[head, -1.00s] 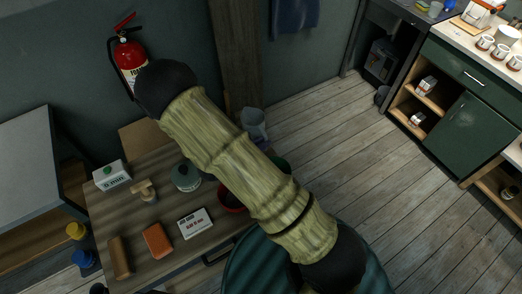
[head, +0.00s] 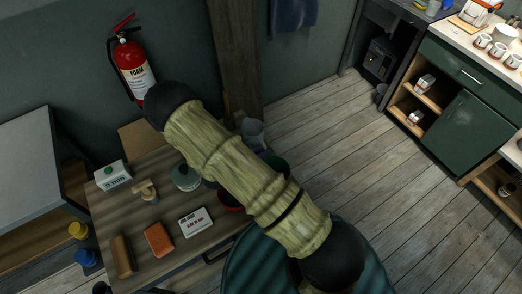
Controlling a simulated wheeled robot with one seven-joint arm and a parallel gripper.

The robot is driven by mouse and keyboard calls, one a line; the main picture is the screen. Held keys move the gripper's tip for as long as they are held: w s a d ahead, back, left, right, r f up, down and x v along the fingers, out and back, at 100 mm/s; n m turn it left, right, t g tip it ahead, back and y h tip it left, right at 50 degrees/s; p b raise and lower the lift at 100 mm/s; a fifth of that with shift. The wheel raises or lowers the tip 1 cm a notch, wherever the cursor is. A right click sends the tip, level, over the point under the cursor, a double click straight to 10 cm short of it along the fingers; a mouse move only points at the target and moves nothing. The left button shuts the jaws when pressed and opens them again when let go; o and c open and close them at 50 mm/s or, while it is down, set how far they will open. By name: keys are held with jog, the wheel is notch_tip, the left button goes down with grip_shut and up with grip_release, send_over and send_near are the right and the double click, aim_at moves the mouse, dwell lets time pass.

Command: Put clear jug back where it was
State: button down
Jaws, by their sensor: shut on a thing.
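A pale, greyish see-through vessel (head: 254,130), which looks like the clear jug, shows just past the upper right edge of my arm, near the far right end of the wooden table (head: 188,216). My arm covers part of it, so I cannot tell whether it stands on the table or is held. My arm crosses the middle of the view. My gripper is not visible, and its fingertips are hidden.
The table bears a white box (head: 113,175), a wooden-handled tool (head: 147,190), a lidded grey-green pot (head: 186,177), an orange block (head: 158,240), a brown block (head: 123,256), a white card (head: 195,222) and a partly covered red bowl (head: 229,202). Floor (head: 320,150) at right is clear.

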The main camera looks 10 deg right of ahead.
jog(key=shift+f, duration=0.2)
jog(key=c, duration=1.5)
grip_release()
jog(key=shift+r, duration=0.1)
jog(key=b+v, duration=0.4)
jog(key=v, duration=0.8)
jog(key=shift+a+r, duration=0.1)
